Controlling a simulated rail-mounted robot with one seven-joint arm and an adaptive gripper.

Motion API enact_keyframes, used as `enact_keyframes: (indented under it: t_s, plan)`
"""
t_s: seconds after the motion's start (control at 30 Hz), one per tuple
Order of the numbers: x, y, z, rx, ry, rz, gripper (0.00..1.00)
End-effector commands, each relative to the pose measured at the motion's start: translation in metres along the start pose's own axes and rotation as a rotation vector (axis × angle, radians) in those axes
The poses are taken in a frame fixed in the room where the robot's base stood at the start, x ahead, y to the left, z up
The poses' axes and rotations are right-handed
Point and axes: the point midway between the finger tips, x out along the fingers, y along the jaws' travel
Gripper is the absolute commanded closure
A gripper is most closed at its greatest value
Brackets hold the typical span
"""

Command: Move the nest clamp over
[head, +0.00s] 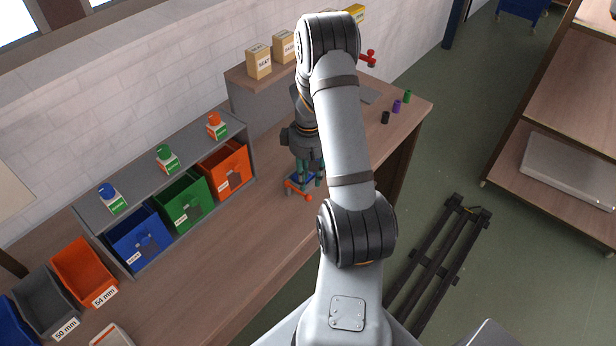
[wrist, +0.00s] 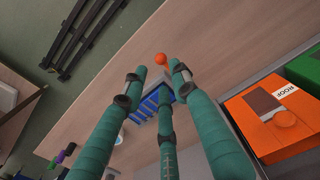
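My gripper (head: 305,178) has several teal fingers and hangs low over the bench, right of the bins. Below it is a blue and red fixture (head: 293,187) with an orange-red ball knob (head: 308,197). In the wrist view, the fingertips of my gripper (wrist: 160,78) are spread apart, with nothing visibly pinched between them. The orange ball (wrist: 161,59) shows just beyond the tips. The blue fixture (wrist: 149,104) is partly hidden behind the fingers. I cannot tell whether any finger touches it. A red knobbed handle (head: 370,58) stands farther back; I cannot tell which is the nest clamp.
Blue (head: 140,240), green (head: 186,203) and orange (head: 226,169) bins line the bench's wall side. Boxes (head: 259,62) stand on a raised ledge behind. Small dark, purple and green cylinders (head: 397,106) are at the far right edge. Bench (head: 235,270) in front is clear.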

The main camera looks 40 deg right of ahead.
Motion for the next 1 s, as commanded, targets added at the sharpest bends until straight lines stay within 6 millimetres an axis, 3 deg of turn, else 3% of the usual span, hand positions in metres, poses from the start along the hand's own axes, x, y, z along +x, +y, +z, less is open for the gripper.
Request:
enact_keyframes:
  t_s: [0.6,0.8,1.0]
  plan:
    - [0.072,0.000,0.000,0.004,0.000,0.000,0.72]
    - [0.077,0.000,0.000,0.005,0.000,0.000,0.72]
    - [0.075,0.000,0.000,0.005,0.000,0.000,0.84]
